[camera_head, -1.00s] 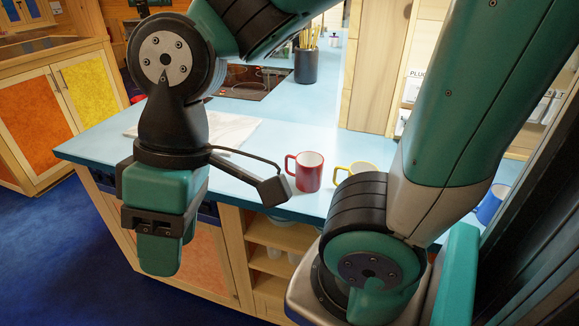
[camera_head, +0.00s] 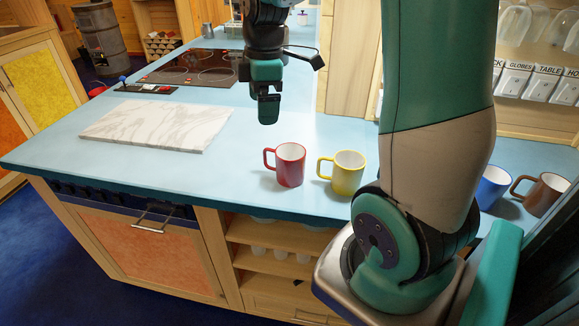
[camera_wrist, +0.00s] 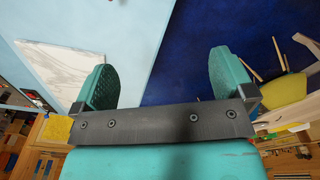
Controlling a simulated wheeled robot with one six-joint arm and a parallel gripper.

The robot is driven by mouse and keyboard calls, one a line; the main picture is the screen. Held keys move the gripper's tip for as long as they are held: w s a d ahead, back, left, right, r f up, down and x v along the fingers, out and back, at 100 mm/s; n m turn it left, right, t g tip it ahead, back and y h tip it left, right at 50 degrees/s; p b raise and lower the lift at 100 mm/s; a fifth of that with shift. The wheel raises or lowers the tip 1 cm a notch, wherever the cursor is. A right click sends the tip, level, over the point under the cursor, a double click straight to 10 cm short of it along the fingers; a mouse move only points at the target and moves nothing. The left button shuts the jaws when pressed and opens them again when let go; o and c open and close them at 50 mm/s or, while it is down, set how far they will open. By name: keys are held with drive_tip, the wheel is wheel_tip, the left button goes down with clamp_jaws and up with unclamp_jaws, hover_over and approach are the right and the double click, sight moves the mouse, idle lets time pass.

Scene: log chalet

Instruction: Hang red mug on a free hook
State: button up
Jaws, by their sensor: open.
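The red mug (camera_head: 290,165) stands upright on the light blue counter in the head view, its handle to the left. My gripper (camera_head: 268,112) is above the counter, up and to the left of the mug and apart from it. In the wrist view my gripper (camera_wrist: 165,80) is open, with its two teal fingers wide apart and nothing between them. The red mug does not show in the wrist view. No hooks can be made out in these frames.
A yellow mug (camera_head: 348,172) stands just right of the red one. A blue mug (camera_head: 493,188) and a brown mug (camera_head: 546,194) stand at the right. A marble board (camera_head: 158,124) lies left on the counter (camera_head: 235,180). A cooktop (camera_head: 195,68) is behind.

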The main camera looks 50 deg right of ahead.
drive_tip(key=n, duration=0.1)
hover_over(289, 157)
drive_tip(key=s+a, duration=0.2)
wheel_tip(289, 157, down, 2)
drive_tip(key=shift+g+h, duration=0.3)
drive_tip(key=shift+a+f+p, duration=0.15)
drive_tip(key=shift+f+p, duration=1.8)
drive_tip(key=shift+f, duration=6.5)
drive_tip(key=c, duration=0.9)
